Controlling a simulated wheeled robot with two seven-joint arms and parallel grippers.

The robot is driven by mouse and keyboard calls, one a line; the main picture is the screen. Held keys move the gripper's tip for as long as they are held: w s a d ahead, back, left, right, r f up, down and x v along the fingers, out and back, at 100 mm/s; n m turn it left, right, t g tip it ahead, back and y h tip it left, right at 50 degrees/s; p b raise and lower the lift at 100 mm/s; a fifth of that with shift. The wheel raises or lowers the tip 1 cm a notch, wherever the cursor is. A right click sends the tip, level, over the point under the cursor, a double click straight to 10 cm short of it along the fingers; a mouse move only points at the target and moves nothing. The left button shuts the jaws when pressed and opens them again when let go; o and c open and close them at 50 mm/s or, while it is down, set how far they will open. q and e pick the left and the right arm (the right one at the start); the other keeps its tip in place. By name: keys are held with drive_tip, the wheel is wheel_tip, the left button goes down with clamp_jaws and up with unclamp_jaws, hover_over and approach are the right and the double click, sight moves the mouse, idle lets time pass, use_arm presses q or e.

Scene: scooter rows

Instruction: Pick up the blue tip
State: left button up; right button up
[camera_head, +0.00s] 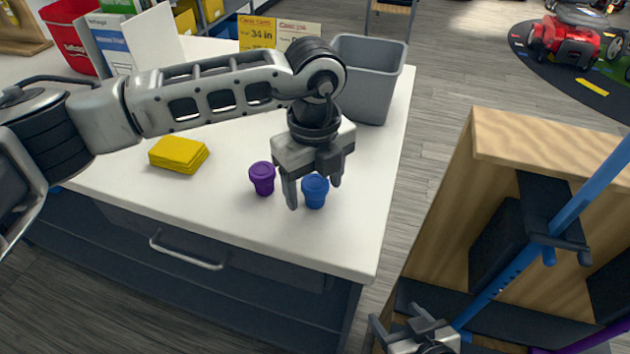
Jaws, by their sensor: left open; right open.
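The blue tip (315,193) is a small blue cup-shaped piece standing upright on the white counter (225,210), near its front right corner. My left gripper (314,194) points down over it with its fingers apart, one to each side of the blue tip in the picture. I cannot tell whether the fingers touch it. A similar purple tip (262,179) stands just left of the left finger. My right gripper (398,322) is low at the bottom edge, partly cut off, open and empty, in front of the wooden rack.
A yellow sponge-like stack (179,154) lies on the counter to the left. A grey bin (374,85) stands behind my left gripper. Price signs (257,33) and a red container (70,38) are at the back. A wooden rack (540,140) with a blue pole stands at right.

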use_arm(q)
drive_tip(key=shift+f, duration=0.2)
drive_tip(key=c, duration=1.1)
drive_tip(key=shift+o, duration=0.2)
